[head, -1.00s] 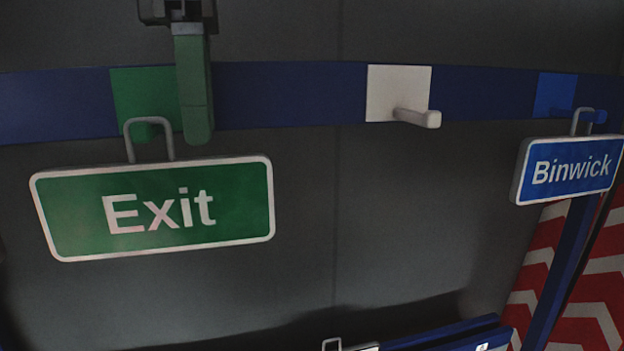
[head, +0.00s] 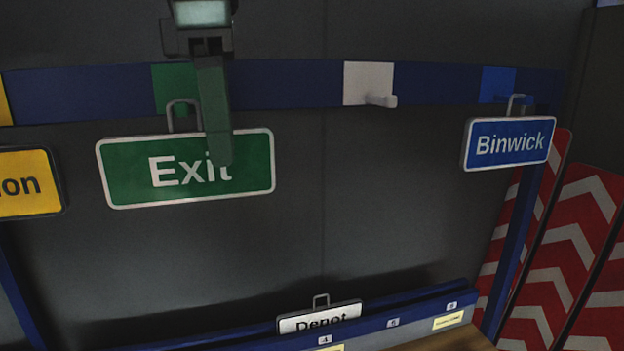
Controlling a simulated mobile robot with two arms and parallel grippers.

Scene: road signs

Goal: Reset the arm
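My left gripper (head: 214,150) hangs down from the top of the head view. One dark green finger shows, and I cannot tell whether the gripper is open or shut. The finger overlaps the right part of the green Exit sign (head: 130,175) in the picture. The Exit sign hangs by its grey loop at the green square (head: 165,85) on the blue rail. Nothing is seen held in the gripper. My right gripper is not in view.
The blue rail (head: 280,85) has a white square with an empty peg (head: 381,101). The blue Binwick sign (head: 510,140) hangs at right, and a yellow sign (head: 25,182) is cut off at left. A white Depot sign (head: 318,318) stands in the blue rack below. Red-and-white chevron boards (head: 570,240) stand at right.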

